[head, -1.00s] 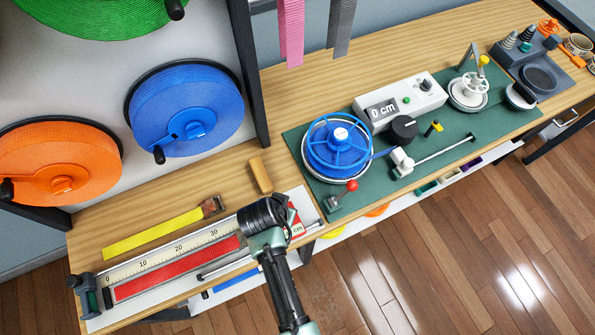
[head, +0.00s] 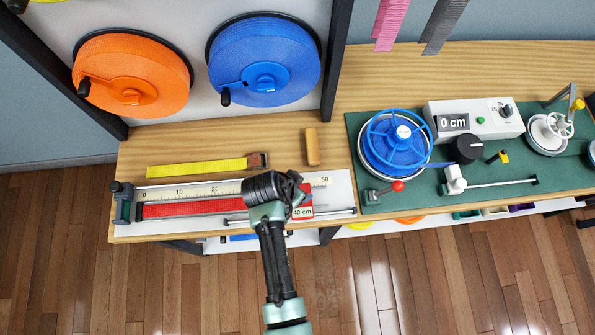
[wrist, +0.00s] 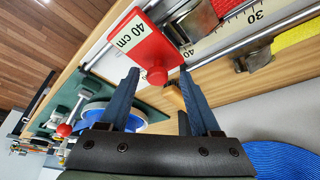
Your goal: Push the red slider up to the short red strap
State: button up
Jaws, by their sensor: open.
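The red slider (head: 303,210), labelled "40 cm", sits on the rail of the measuring board (head: 340,182) in the head view, partly hidden by my gripper. The short red strap (head: 190,208) lies flat along the board to its left, under the number scale; my gripper covers part of the gap between them. In the wrist view the slider (wrist: 145,45) shows large with a round red knob (wrist: 157,76) facing me. My gripper (wrist: 155,80) is open, with its fingertips close to either side of the knob. I cannot tell whether they touch it.
A yellow strap (head: 200,167) with a buckle lies behind the board, and a wooden block (head: 312,147) lies near it. A green clamp (head: 122,203) stands at the board's left end. A green mat (head: 405,193) with a blue reel (head: 393,150) lies to the right.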

jog(key=shift+r, duration=0.1)
jog(key=b+v, duration=0.1)
jog(key=v, duration=1.1)
jog(key=shift+s+a+r, duration=0.15)
jog(key=shift+s+r, duration=0.05)
jog(key=shift+r, duration=0.15)
